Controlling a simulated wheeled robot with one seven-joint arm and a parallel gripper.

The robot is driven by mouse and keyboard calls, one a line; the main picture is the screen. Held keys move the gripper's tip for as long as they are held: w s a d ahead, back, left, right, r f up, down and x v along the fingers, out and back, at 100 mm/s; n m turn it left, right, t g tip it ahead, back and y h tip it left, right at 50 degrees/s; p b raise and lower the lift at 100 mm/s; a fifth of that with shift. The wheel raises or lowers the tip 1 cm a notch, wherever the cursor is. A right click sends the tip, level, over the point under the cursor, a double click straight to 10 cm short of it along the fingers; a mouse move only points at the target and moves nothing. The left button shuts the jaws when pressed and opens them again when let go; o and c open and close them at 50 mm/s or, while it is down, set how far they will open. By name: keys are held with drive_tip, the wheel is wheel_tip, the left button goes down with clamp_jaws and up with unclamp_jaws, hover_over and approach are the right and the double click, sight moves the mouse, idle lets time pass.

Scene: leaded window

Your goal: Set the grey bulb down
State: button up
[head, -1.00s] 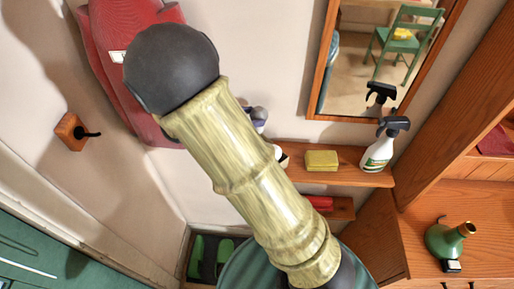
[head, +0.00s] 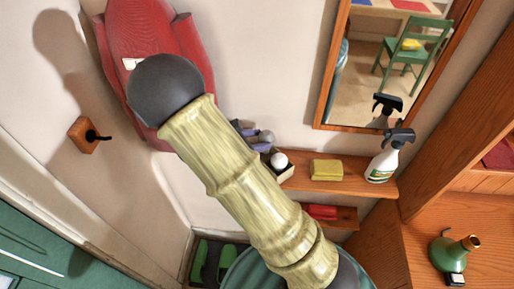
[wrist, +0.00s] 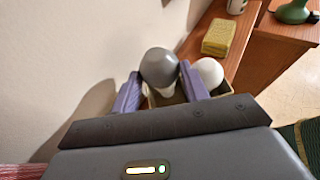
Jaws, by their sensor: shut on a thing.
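The grey bulb (wrist: 160,66) is between the two purple fingers of my gripper (wrist: 161,88) in the wrist view, with its rounded end pointing away from me. My gripper is shut on it. In the head view the bulb (head: 266,136) shows beside the purple fingers (head: 252,138), partly hidden behind my arm. Below it is a small open box (head: 285,174) on the wooden shelf, holding a white bulb (head: 279,160). In the wrist view the white bulb (wrist: 209,72) is just right of the right finger. I cannot tell whether the grey bulb touches the box.
A yellow sponge (head: 326,170) and a spray bottle (head: 388,158) stand further right on the wooden shelf (head: 345,187). A mirror (head: 385,70) hangs above. A red thing (head: 320,211) lies on a lower shelf. A green flask (head: 452,250) stands on the right counter.

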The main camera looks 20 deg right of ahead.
drive_tip(key=shift+f+p, duration=0.5)
drive_tip(key=shift+f, duration=1.65)
drive_tip(key=shift+w+f, duration=0.1)
drive_tip(key=shift+f, duration=0.05)
drive_tip(key=o, duration=0.7)
drive_tip(key=b+v, duration=0.3)
drive_tip(key=v, duration=0.9)
drive_tip(key=shift+b, duration=0.35)
